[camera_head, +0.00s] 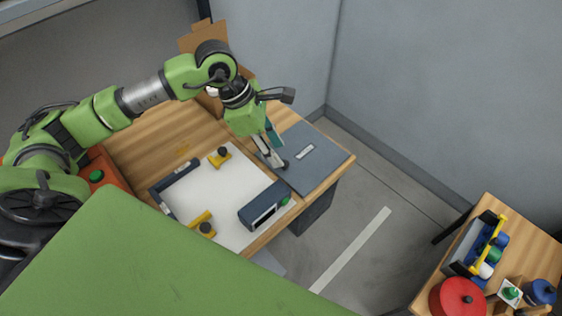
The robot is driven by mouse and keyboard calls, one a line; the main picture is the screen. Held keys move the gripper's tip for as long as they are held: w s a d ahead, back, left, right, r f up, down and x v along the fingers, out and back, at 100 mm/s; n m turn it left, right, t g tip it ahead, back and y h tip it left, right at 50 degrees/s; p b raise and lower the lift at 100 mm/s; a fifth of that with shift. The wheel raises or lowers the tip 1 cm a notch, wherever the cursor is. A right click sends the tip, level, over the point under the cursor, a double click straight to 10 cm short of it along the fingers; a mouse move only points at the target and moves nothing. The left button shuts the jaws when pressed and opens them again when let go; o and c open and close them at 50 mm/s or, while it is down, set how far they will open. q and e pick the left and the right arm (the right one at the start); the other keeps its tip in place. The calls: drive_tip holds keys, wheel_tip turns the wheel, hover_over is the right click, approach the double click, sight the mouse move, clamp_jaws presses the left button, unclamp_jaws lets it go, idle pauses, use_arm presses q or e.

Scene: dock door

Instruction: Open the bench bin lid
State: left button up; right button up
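The bench bin lid seems to be the flat grey-blue panel (322,170) at the right end of the wooden bench (125,152). It lies level with the bench top, with a small pale strip on it. A dark box shape (312,213) shows below that end. My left gripper (275,163) points down at the panel's left edge, near the white mat. Its fingers overlap in this view, so I cannot tell whether they are open or touch the panel. My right gripper is not in view.
A white mat (225,190) holds yellow clamps and a dark blue block (262,207). A cardboard box (188,42) stands behind my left arm. A second table at the lower right bears a tool caddy (460,255) and a red pot (456,299). Grey floor lies between.

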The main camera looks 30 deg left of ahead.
use_arm(q)
drive_tip(key=b+x, duration=0.1)
drive_tip(key=x, duration=0.3)
clamp_jaws()
